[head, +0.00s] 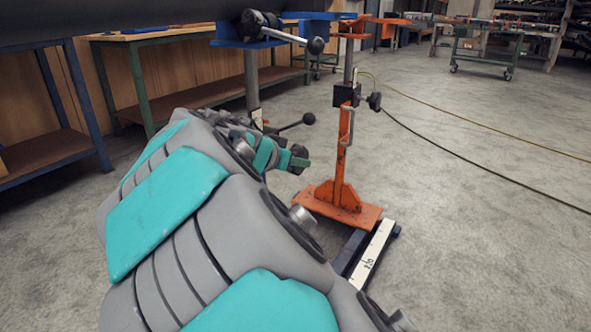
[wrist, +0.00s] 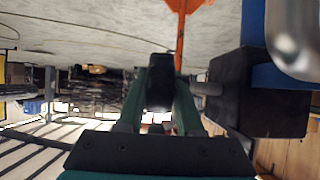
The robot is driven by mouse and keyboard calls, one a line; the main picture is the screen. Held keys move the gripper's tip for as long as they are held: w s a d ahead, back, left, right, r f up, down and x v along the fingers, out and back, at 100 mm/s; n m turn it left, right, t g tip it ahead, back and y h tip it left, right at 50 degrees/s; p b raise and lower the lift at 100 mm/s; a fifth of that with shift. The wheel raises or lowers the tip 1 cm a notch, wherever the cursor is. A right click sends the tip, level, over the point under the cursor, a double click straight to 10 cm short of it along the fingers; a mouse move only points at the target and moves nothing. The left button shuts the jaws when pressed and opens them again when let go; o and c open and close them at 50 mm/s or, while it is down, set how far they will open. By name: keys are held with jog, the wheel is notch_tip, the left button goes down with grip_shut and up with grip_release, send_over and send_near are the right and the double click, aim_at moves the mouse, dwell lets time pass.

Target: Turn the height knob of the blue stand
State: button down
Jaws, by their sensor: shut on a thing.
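The blue stand (head: 252,82) stands behind my arm in the head view, and its lower part is hidden. Its black height knob (wrist: 159,94) shows in the wrist view, joined by a short grey shaft to a black block (wrist: 250,95) on the stand. My gripper (wrist: 163,80) is shut on this knob, with one green finger on each side. In the head view my gripper (head: 292,158) is small and partly behind my arm, so its grip is hard to make out there.
A lever with a black ball (head: 308,119) sticks out just above my gripper. Another lever (head: 290,36) is at the stand's top, near a dark pipe (head: 120,12). An orange stand (head: 340,190) is close on the right. Workbenches (head: 140,80) stand behind; the right floor is mostly clear, crossed by hoses.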

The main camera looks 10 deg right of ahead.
jog(key=shift+t+h, duration=1)
jog(key=shift+t+h, duration=0.3)
jog(key=c, duration=0.6)
grip_release()
jog(key=shift+f, duration=0.1)
jog(key=shift+o, duration=0.2)
jog(key=shift+s+a, duration=0.1)
jog(key=shift+a, duration=0.05)
